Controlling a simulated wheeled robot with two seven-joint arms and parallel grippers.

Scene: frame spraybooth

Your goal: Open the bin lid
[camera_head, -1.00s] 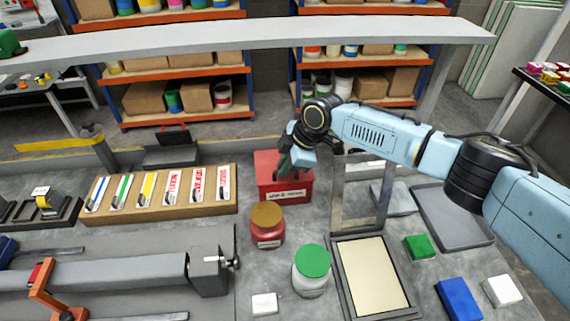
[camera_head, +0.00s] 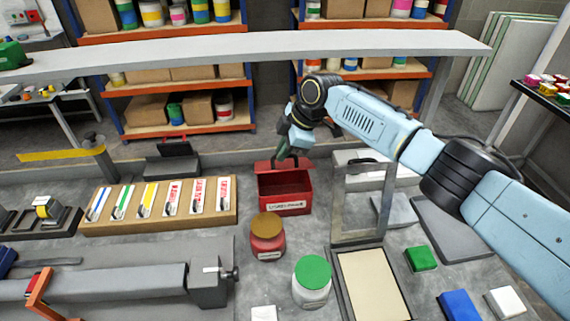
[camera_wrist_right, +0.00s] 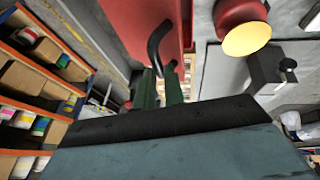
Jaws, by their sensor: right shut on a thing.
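The red bin (camera_head: 284,192) stands on the bench in the middle of the head view, with a white label on its front. Its lid (camera_head: 272,165) is raised at the back and the dark inside of the bin shows. My right gripper (camera_head: 287,157) is at the lid, above the bin's back edge. In the right wrist view its green fingers (camera_wrist_right: 161,88) are shut on the black curved lid handle (camera_wrist_right: 158,45), and the red lid (camera_wrist_right: 125,22) fills the top. My left gripper is not in view.
A red jar with a brown lid (camera_head: 267,238) stands just in front of the bin. A white jar with a green lid (camera_head: 312,280) and a framed screen (camera_head: 372,285) are nearer. A rack of squeegee cards (camera_head: 160,205) lies to the left. A long shelf (camera_head: 250,44) spans above.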

